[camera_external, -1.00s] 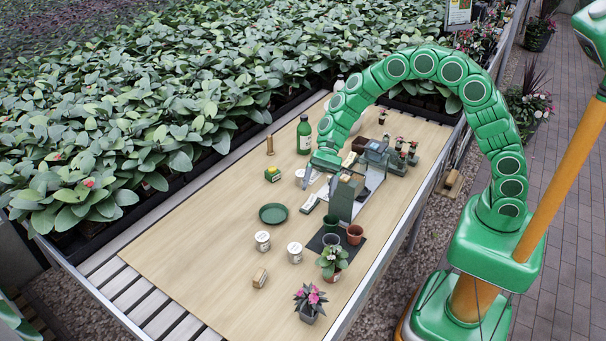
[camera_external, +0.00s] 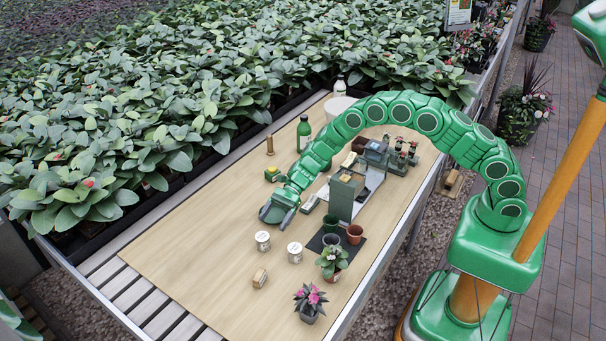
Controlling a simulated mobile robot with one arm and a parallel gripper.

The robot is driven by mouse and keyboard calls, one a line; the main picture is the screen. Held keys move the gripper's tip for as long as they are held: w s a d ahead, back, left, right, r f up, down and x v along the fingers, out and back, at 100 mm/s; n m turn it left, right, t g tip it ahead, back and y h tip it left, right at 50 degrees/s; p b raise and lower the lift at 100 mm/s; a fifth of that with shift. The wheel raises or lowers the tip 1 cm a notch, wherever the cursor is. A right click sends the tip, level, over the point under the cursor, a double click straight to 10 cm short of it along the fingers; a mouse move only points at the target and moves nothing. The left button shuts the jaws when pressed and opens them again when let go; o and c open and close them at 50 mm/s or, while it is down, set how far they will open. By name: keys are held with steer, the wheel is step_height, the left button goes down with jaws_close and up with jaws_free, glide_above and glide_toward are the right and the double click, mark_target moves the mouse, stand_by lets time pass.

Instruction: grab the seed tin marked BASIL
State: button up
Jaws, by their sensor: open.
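Two white round tins with dark print stand on the wooden table top: a left tin (camera_external: 263,241) and a right tin (camera_external: 295,252). The print is too small to read, so I cannot tell which is marked BASIL. My gripper (camera_external: 277,217) is open and empty, pointing down toward the front of the table. It is a little behind the two tins, above or close to the dark green saucer, which it mostly covers. A third white round item farther back is hidden behind my arm.
A green box-shaped holder (camera_external: 345,194) stands right of my gripper. Pots (camera_external: 354,234) stand on a dark mat, with flowering plants (camera_external: 310,302) in front. A small wooden block (camera_external: 260,278) lies before the tins. A green bottle (camera_external: 303,133) stands behind. The table's left front is clear.

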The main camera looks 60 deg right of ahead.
mark_target(263, 238)
steer(key=shift+w+a+f, duration=0.2)
steer(key=shift+f, duration=0.15)
steer(key=shift+s+x, duration=0.2)
steer(key=shift+x, duration=3)
steer(key=shift+a+f, duration=0.2)
steer(key=shift+a, duration=0.35)
steer(key=c, duration=1)
steer(key=shift+c, duration=0.2)
